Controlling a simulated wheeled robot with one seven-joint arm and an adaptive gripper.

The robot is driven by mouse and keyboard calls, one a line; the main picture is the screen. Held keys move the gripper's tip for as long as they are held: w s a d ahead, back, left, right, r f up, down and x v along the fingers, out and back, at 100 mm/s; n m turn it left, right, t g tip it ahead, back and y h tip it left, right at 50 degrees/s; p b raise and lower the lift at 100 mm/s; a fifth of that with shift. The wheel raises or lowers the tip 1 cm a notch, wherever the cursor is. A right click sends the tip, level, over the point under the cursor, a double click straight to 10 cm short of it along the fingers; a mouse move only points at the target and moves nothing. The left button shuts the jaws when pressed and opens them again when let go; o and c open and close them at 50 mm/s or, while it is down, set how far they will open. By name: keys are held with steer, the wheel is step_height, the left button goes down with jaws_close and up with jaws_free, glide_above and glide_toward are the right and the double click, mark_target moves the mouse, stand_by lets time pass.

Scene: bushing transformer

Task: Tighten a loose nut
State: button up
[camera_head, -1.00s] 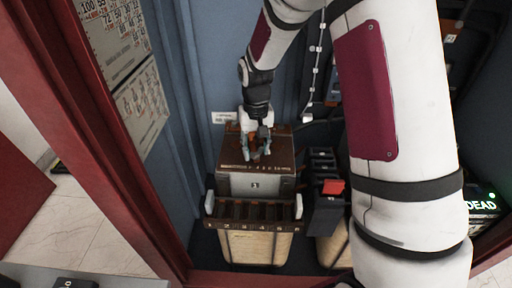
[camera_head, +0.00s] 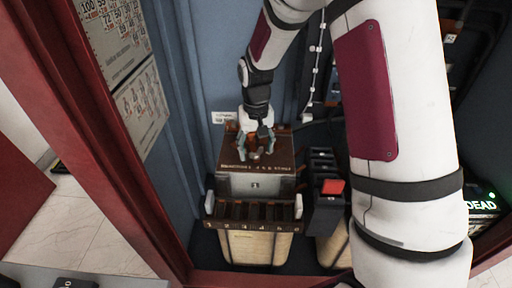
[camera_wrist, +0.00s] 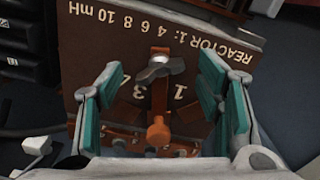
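A grey metal wing nut (camera_wrist: 163,68) sits on a copper-coloured link bar on the brown panel of the reactor box (camera_wrist: 215,22). In the head view, the box's brown top (camera_head: 285,180) is below my gripper (camera_head: 255,147). In the wrist view my gripper (camera_wrist: 158,78) is open, with one teal-padded finger on each side of the wing nut and gaps between the pads and the nut. I cannot tell from these views how far the fingertips are above the panel. An orange-brown post (camera_wrist: 158,133) stands near the other end of the bar.
A numbered terminal rack (camera_head: 250,213) is at the box's front. A dark switch block with a red top (camera_head: 333,187) stands to the right. A blue cabinet wall (camera_head: 200,90) and red frame (camera_head: 110,150) are on the left. A black device (camera_wrist: 25,45) is left in the wrist view.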

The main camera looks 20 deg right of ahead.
steer(key=shift+r, duration=0.1)
step_height(320, 180, up, 12)
stand_by(0.5)
steer(key=c, duration=0.4)
steer(key=shift+s+a+n, duration=0.1)
steer(key=shift+n, duration=0.3)
steer(key=c, duration=0.4)
steer(key=n+t+h+p, duration=0.1)
steer(key=n+h+p, duration=0.35)
steer(key=n, duration=1.75)
glide_toward(255, 151)
steer(key=x, duration=0.9)
